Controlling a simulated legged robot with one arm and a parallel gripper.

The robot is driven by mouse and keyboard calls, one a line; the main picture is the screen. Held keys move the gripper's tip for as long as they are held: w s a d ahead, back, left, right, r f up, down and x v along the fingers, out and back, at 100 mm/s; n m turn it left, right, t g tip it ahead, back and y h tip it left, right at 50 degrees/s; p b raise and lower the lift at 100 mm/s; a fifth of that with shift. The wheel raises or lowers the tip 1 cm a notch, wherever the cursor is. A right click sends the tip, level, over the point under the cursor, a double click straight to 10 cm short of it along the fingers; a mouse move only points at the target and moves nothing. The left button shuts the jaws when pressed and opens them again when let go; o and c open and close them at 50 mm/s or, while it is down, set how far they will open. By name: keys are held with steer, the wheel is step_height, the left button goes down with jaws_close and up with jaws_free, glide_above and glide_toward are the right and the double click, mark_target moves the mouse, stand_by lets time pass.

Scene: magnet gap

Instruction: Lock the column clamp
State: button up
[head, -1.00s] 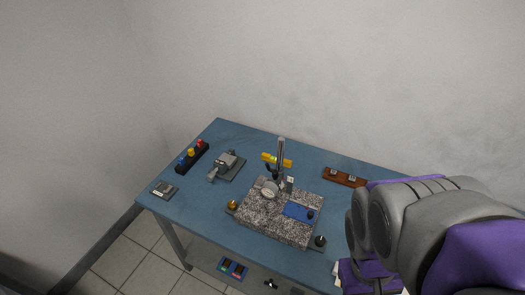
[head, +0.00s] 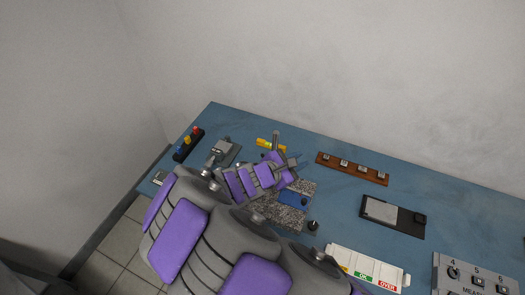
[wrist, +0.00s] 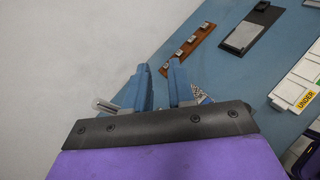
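The upright metal column (head: 276,139) rises behind my gripper in the head view, with a yellow part (head: 270,145) beside it. My gripper (head: 294,161) is close to the column, over the speckled granite base (head: 270,208). My arm covers the lower column and much of the base, and I cannot make out the column clamp. In the wrist view, the two blue-grey fingers of my gripper (wrist: 158,68) stand apart with nothing seen between them. A grey rod-like part (wrist: 106,107) shows left of the fingers; I cannot tell what it is.
A wooden rack (head: 352,169) and a dark plate with a pale pad (head: 393,215) lie to the right. A white tray labelled OK and OVER (head: 368,267) is at the front. A grey fixture (head: 222,152) and a rack with coloured knobs (head: 188,144) stand at the left.

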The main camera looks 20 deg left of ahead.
steer(key=s+a+f+n+t+y+p, duration=0.1)
steer(key=a+f+n+y, duration=0.15)
steer(key=a, duration=0.25)
steer(key=s+a+f+n+y, duration=0.1)
steer(key=s+a+f+n, duration=0.15)
steer(key=a, duration=0.25)
steer(key=n+y, duration=0.3)
steer(key=n, duration=0.1)
glide_toward(262, 155)
steer(key=shift+h, duration=0.25)
steer(key=x, duration=0.8)
steer(key=shift+a+f+p, duration=0.15)
steer(key=shift+a+p, duration=0.05)
steer(key=shift+p, duration=0.15)
steer(key=shift+w+f, duration=0.15)
steer(key=shift+w, duration=0.4)
steer(key=shift+c, duration=0.2)
jaws_close()
